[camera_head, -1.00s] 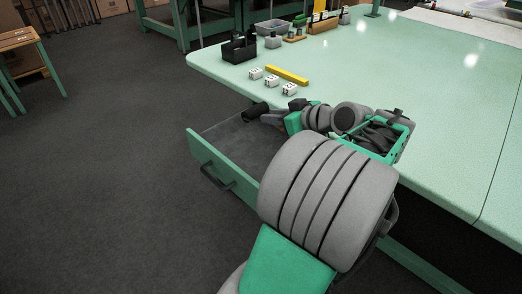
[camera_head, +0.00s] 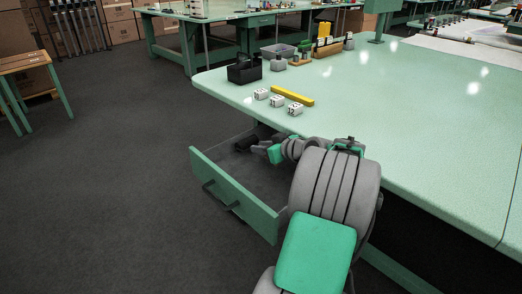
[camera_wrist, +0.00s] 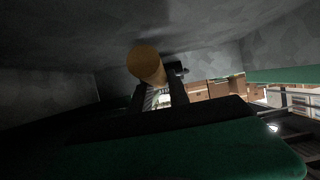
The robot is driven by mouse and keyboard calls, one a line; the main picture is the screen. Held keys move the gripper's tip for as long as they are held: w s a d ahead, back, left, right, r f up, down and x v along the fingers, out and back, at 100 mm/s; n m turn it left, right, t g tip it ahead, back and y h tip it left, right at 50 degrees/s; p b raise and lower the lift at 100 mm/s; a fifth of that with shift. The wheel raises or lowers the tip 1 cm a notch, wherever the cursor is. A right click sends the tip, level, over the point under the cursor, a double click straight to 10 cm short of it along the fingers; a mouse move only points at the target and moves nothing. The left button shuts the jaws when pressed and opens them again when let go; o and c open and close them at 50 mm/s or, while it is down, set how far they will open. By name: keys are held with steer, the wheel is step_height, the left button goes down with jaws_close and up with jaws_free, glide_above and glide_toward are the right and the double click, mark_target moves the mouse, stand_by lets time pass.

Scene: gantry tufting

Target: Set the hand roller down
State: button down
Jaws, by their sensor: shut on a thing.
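The hand roller shows in the wrist view as a yellow-brown cylindrical end (camera_wrist: 146,63) between my gripper's two dark fingers (camera_wrist: 158,88). My gripper is shut on it. A small dark part sits just right of the cylinder; the rest of the roller is hidden or too dark to make out. In the head view my gripper (camera_head: 259,146) is down inside the open drawer (camera_head: 226,190), near its back under the table edge. The drawer's grey floor (camera_wrist: 225,38) is close to the roller; I cannot tell whether they touch.
The green table top (camera_head: 400,105) overhangs the drawer's back. On it lie a yellow bar (camera_head: 292,95), three white blocks (camera_head: 277,101) and a black caddy (camera_head: 244,71). The drawer's visible floor looks clear. The floor left of the drawer is free.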

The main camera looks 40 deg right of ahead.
steer(key=shift+r, duration=0.1)
steer(key=shift+f+b, duration=0.5)
steer(key=shift+f, duration=0.05)
steer(key=shift+f, duration=0.1)
steer(key=c, duration=1.3)
jaws_free()
steer(key=shift+o, duration=0.2)
